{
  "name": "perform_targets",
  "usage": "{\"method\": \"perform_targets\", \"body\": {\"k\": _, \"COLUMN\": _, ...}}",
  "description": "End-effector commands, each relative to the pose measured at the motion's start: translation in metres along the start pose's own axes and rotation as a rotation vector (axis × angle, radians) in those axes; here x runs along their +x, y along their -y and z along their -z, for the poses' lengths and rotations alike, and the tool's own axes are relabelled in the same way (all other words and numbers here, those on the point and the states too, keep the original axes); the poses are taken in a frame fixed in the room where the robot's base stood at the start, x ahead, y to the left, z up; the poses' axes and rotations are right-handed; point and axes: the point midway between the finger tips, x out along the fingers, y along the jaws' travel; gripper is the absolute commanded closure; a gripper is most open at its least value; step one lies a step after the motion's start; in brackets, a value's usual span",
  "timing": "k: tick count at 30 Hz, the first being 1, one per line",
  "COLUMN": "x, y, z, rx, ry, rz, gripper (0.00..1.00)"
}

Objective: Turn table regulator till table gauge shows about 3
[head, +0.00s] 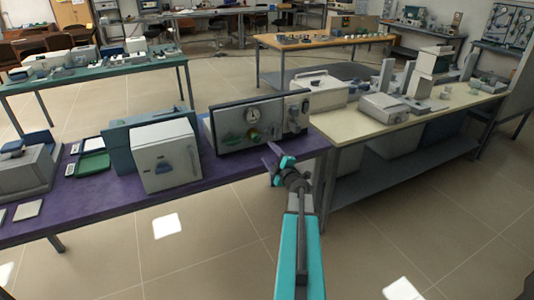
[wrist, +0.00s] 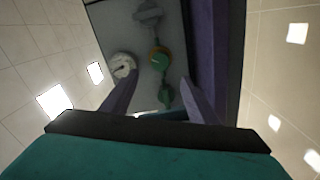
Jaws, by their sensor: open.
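The gauge (head: 253,114) is a white round dial on the upright grey panel (head: 220,127) at the end of the purple table; it also shows in the wrist view (wrist: 122,66). Its reading is too small to tell. Beside it in the wrist view is a yellow-green round knob (wrist: 160,60), likely the regulator, with a green knob (wrist: 166,97) nearer my gripper. My gripper (head: 273,150) is open in front of the panel. In the wrist view its purple fingers (wrist: 158,82) stand apart, with the green knob showing between them; contact is not clear.
A white furnace box (head: 166,155) stands left of the panel on the purple table (head: 112,198). A cream-topped table (head: 350,127) with equipment adjoins at the right. The floor in front is free.

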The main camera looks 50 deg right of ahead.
Motion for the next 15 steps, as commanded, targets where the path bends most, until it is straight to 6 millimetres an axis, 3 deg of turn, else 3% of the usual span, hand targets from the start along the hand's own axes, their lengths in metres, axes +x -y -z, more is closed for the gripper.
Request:
{"method": "perform_targets", "body": {"k": 6, "x": -0.015, "y": 0.0, "z": 0.0, "rx": -0.001, "ry": 0.001, "rz": 0.0, "gripper": 0.46}}
{"method": "perform_targets", "body": {"k": 15, "x": -0.018, "y": 0.0, "z": 0.0, "rx": -0.001, "ry": 0.0, "rz": 0.0, "gripper": 0.46}}
